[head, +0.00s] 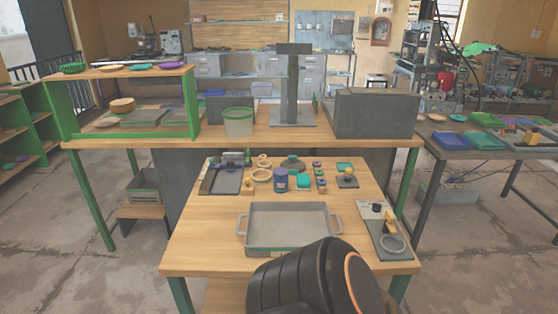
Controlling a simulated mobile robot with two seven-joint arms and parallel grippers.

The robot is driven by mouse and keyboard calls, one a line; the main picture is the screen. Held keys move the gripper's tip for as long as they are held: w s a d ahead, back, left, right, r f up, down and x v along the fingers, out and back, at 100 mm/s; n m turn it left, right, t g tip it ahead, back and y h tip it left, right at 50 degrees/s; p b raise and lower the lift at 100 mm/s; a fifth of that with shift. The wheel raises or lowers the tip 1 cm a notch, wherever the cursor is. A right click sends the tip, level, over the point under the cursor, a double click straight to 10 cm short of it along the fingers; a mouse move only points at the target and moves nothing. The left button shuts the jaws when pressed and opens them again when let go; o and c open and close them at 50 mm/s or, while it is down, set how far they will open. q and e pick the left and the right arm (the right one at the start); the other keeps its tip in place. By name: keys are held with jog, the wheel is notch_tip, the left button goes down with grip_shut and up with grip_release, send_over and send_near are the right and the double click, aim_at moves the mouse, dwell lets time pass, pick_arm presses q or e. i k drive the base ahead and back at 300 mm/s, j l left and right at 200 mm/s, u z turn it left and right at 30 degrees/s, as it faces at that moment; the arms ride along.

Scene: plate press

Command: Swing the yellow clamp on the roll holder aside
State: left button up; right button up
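A flat grey holder (379,249) lies at the right edge of the near wooden table. A yellow clamp piece (389,223) stands on it, just behind a pale ring (392,243) that looks like a roll. A small dark part sits at the holder's back end. Whether the clamp touches the ring is too small to tell. A dark arm link of mine with an orange band is in front, left of the holder. Neither of my grippers shows in the head view.
A grey two-handled tray (289,247) sits at the table's front, left of the holder. Behind it are a blue can (281,181), a small block with a yellow knob (347,181), rings and a dark tray (222,180). Bare wood (200,235) shows at left.

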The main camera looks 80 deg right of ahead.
aim_at(388, 226)
jog(key=z, duration=3.4)
